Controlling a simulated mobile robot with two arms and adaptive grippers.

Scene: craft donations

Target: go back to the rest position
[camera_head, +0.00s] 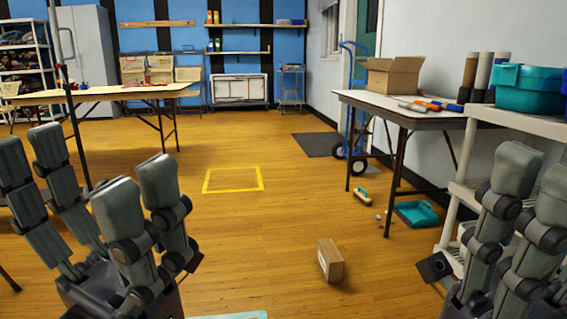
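My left gripper (87,180) is at the lower left, its grey fingers pointing up. Two fingers stand on each side with a wide empty gap between them, so it is open. My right gripper (531,185) is at the lower right edge, with two grey fingers in view, also pointing up. The rest of it is cut off by the frame, so its opening cannot be told. Nothing is seen held in either gripper.
A small cardboard box (330,261) lies on the floor ahead. A teal dustpan (417,214) and a brush (362,197) lie near the right table (400,117). A white shelf (515,121) stands close by my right gripper. Floor around the yellow square (233,191) is clear.

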